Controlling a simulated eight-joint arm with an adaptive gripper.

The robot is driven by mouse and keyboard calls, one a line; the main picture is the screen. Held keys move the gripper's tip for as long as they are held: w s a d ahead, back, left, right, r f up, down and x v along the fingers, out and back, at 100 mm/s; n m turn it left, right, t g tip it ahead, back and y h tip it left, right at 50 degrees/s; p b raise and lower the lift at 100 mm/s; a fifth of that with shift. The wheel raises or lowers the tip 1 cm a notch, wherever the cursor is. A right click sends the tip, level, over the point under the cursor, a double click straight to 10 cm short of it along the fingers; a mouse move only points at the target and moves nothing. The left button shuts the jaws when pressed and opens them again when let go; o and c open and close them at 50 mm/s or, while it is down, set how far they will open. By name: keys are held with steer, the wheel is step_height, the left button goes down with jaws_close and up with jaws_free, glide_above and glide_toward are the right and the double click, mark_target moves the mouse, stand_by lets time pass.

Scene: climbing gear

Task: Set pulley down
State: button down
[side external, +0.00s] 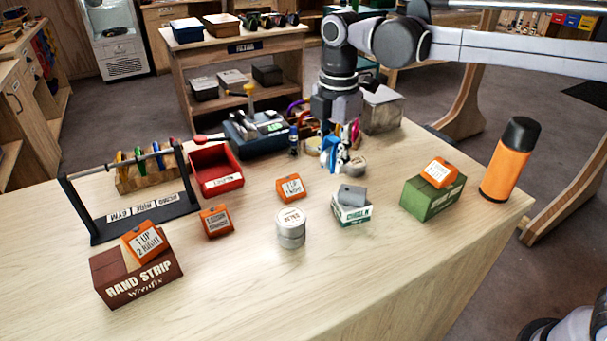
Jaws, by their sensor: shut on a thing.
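My gripper (337,158) points down over the back middle of the table, among small tools. It is shut on a small blue piece (327,148), which seems to be the pulley. The fingers and nearby clutter hide much of it, so its shape is unclear. I cannot tell whether it touches the tabletop (250,270).
In front are a green-white box (351,211), a round tin (291,228) and an orange card (291,188). An orange flask (509,160) stands at right.

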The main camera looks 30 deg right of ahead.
steer(key=w+d+m, duration=0.1)
steer(key=w+d, duration=0.1)
steer(key=d, duration=1.8)
steer(key=w+d+m, duration=0.1)
steer(key=w+d, duration=0.2)
steer(key=d, duration=1.6)
glide_above(397, 145)
step_height(397, 145, down, 7)
steer(key=shift+f, duration=2.1)
steer(key=shift+f, duration=0.1)
steer(key=c, duration=1)
jaws_free()
steer(key=shift+c, duration=0.2)
